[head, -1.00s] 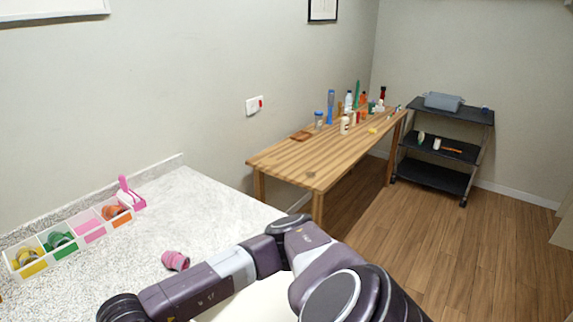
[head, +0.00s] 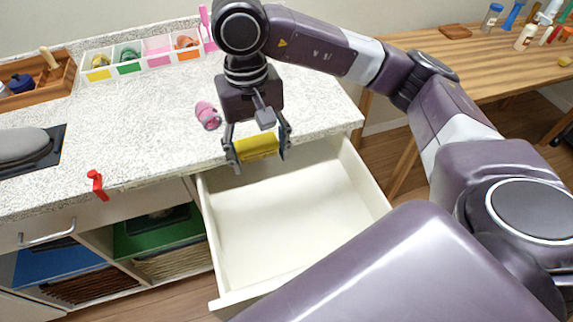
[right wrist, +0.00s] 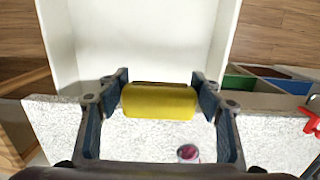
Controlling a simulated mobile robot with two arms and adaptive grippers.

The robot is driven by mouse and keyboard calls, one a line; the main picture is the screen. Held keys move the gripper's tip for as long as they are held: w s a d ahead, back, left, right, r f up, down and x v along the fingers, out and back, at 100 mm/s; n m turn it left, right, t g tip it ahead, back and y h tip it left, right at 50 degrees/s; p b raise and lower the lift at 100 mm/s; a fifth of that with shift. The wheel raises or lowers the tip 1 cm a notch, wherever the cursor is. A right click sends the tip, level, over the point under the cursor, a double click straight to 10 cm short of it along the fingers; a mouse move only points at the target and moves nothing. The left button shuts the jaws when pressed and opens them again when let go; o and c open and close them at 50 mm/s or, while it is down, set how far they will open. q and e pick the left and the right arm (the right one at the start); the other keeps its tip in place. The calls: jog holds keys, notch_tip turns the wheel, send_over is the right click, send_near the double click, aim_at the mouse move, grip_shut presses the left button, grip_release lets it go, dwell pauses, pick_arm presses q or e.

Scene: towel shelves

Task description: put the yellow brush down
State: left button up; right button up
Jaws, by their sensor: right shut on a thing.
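The yellow brush (head: 257,146) shows as a plain yellow block between the fingers of my right gripper (head: 258,152). The gripper is shut on it, one finger at each end, and points down over the back of an open, empty white drawer (head: 290,215), near the counter's front edge. In the right wrist view the yellow brush (right wrist: 160,101) lies level between the two fingertips, with the counter and drawer behind it. I cannot tell its exact height above them. My left gripper is not in view.
A pink rolled item (head: 207,115) lies on the speckled counter (head: 150,130) behind the gripper. A divided white tray (head: 128,67) stands at the back. A red item (head: 97,186) sits at the counter's front edge. A wooden table (head: 490,65) is at right.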

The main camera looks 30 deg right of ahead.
jog(key=shift+w+a+f, duration=0.1)
jog(key=shift+a, duration=0.05)
send_over(267, 212)
notch_tip(267, 212, down, 14)
jog(key=shift+w+f, duration=0.1)
jog(key=shift+f, duration=2.55)
jog(key=shift+f, duration=0.1)
jog(key=shift+f+b, duration=0.55)
jog(key=shift+b, duration=0.2)
jog(key=o, duration=1.6)
jog(key=shift+r, duration=0.1)
